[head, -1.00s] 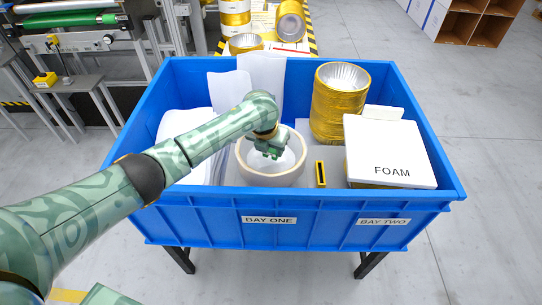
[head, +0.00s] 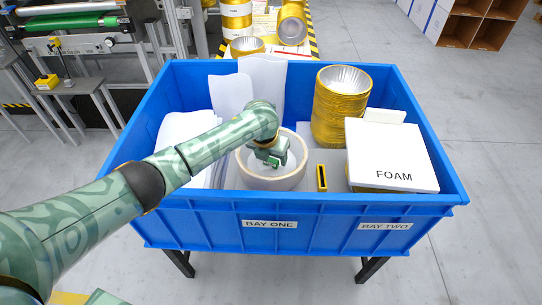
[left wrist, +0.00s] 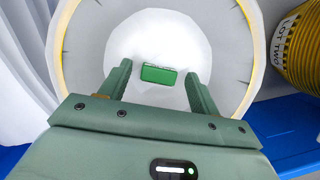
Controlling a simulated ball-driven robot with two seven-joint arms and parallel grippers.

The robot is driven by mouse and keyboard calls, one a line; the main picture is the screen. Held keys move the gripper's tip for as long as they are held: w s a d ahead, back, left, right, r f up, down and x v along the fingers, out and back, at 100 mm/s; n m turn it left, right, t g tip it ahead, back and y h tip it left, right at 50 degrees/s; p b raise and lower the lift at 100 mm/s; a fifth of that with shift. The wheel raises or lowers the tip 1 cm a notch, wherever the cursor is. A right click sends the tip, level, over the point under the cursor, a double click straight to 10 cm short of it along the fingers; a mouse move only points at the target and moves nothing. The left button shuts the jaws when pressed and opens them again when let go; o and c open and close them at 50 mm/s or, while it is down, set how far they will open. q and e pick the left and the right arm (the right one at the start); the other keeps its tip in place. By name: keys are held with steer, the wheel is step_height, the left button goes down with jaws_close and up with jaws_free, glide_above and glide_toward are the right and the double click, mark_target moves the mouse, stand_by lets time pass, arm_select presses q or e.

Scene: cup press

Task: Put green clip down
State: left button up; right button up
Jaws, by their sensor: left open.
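The green clip (left wrist: 158,74) shows in the left wrist view on the white inside of a round cream-rimmed bowl (head: 271,182). My left gripper (left wrist: 159,68) is open, with one finger on each side of the clip and a visible gap to both. In the head view the left gripper (head: 272,156) reaches down into the bowl, and the clip cannot be clearly told from the gripper there. Whether the clip touches the bowl's bottom is hard to tell. My right gripper is not in view.
The bowl stands in a blue bin (head: 200,215) marked BAY ONE and BAY TWO. White sheets (head: 262,85) stand behind and left. A gold-wrapped stack (head: 337,110), a white FOAM block (head: 390,155) and a small yellow-black piece (head: 322,178) lie to the right.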

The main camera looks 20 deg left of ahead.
arm_select(q)
steer(key=p+v, duration=0.5)
steer(key=v, duration=0.6)
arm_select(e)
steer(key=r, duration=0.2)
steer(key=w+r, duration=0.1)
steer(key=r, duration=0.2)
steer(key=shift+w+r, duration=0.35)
arm_select(q)
steer(key=shift+s, duration=0.1)
